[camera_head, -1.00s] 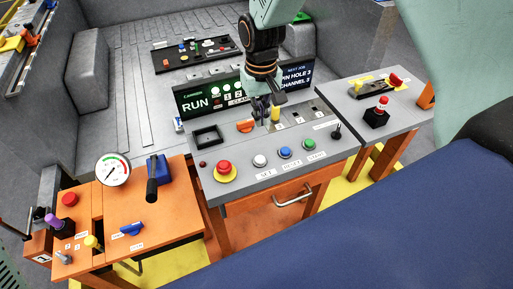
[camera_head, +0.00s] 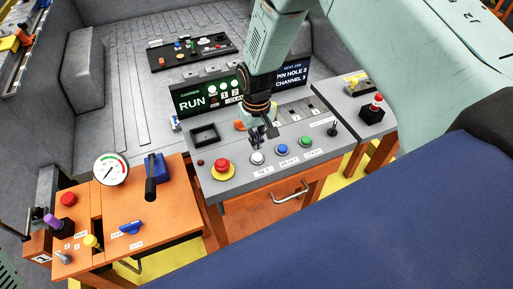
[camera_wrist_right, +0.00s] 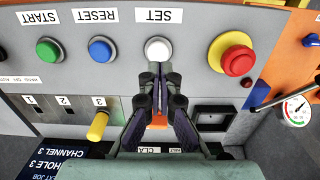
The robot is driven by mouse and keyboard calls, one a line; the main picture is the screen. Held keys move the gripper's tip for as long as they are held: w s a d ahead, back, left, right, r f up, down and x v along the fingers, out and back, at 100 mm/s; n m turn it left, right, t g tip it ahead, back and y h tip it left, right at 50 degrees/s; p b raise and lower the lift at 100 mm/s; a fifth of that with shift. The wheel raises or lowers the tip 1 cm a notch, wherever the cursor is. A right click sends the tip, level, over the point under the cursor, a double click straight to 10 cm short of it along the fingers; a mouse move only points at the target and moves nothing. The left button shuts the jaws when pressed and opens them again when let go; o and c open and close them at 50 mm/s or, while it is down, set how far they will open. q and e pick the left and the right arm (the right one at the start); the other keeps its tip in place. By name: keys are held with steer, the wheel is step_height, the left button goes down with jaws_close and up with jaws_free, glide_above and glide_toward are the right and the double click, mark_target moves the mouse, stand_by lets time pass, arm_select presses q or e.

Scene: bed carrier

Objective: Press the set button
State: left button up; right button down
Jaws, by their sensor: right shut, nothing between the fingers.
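The white set button (camera_head: 257,158) is on the front of the grey console, above its SET label. It also shows in the right wrist view (camera_wrist_right: 158,50), where the label reads upside down. My right gripper (camera_head: 255,142) is shut and empty, with its fingertips just behind the button in the head view. In the right wrist view the closed fingertips (camera_wrist_right: 158,68) reach the button's lower edge; I cannot tell whether they touch it. My left gripper is not in view.
A red stop button on a yellow base (camera_head: 222,168) is left of the set button. A blue reset button (camera_head: 282,149) and a green start button (camera_head: 306,141) are to its right. A yellow-handled lever (camera_wrist_right: 98,125) stands near the gripper. A screen (camera_head: 205,98) reads RUN.

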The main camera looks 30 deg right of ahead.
mark_target(256, 156)
step_height(256, 156, down, 2)
steer(key=shift+s+f, duration=0.1)
steer(key=shift+f, duration=0.1)
steer(key=shift+d+f, duration=0.15)
steer(key=shift+f, duration=0.65)
steer(key=shift+f, duration=0.1)
